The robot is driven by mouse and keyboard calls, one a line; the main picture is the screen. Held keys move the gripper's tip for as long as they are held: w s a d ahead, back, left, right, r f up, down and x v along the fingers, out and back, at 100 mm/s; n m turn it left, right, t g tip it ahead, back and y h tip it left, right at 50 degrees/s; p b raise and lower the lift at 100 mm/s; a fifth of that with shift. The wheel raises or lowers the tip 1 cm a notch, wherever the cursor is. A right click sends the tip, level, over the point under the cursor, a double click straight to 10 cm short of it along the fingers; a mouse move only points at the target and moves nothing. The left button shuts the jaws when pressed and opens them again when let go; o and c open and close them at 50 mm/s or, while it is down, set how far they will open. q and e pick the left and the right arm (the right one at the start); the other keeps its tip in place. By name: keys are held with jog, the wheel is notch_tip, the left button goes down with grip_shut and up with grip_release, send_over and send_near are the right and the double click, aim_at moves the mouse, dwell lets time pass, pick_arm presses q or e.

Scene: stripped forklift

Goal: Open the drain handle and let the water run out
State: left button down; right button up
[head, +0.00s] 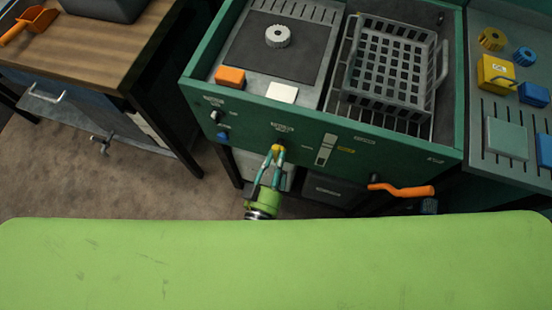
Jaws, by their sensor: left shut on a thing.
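My left gripper (276,157), with teal fingers and a green body, reaches up to the front panel of the green bench (240,132). Its fingertips are shut on a small yellow handle (278,148) below a label too small to read. The fingers partly hide the yellow handle, and I cannot tell its turn angle. A larger orange lever (404,189) sticks out sideways from the lower front, right of the gripper and apart from it. No running water shows. My right gripper is not in view.
A grey basket (390,62) stands in the bench's right bay. A gear (277,36), an orange block (230,76) and a white block (282,93) are on the left top. A wooden table (95,50) with a tap below (101,142) stands left. Floor between is clear.

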pick_arm(q)
jog(key=shift+m, duration=0.4)
jog(key=c, duration=1)
grip_release()
jog(key=shift+c, duration=0.2)
jog(key=v, duration=1.2)
